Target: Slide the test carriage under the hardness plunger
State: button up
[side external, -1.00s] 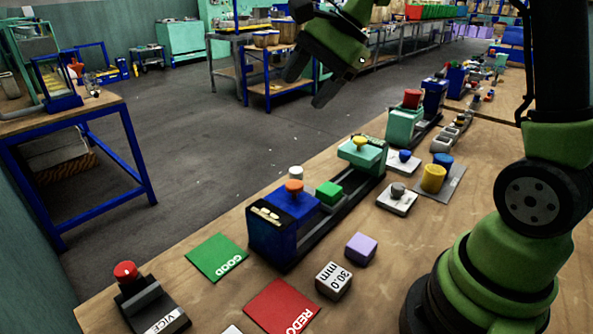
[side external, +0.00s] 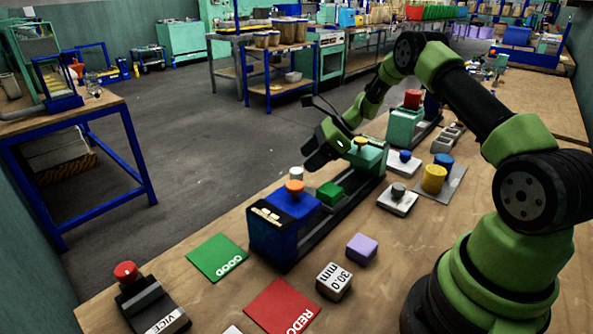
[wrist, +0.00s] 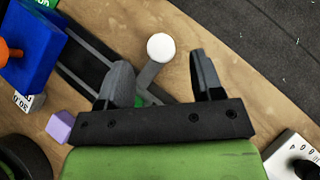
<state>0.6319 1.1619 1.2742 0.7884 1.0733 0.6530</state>
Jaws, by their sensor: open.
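A rail (side external: 343,212) runs from a blue press (side external: 272,240) with an orange knob to a teal press (side external: 371,158) with a yellow knob. A green block (side external: 329,193), apparently the test carriage, sits on the rail between them. A white ball knob (side external: 296,172) stands beside the rail. In the wrist view the knob (wrist: 160,47) tops a grey arm (wrist: 146,75) reaching out from the rail. My gripper (side external: 314,150) is open above the far side of the rail. In the wrist view its fingers (wrist: 160,62) are either side of the knob's arm; no contact is visible. I cannot tell which press holds the hardness plunger.
A green GOOD card (side external: 216,257), a red REDO card (side external: 282,306), a 30.0 mm block (side external: 333,281) and a purple block (side external: 361,248) lie near the blue press. Weights on a tray (side external: 450,185) stand to the right. The table edge is close behind the rail.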

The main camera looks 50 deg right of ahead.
aim_at(297, 170)
jog(key=x, duration=0.5)
jog(key=shift+f, duration=0.25)
grip_shut()
jog(key=a, duration=0.4)
jog(key=shift+a, duration=0.1)
grip_release()
jog(key=shift+r, duration=0.1)
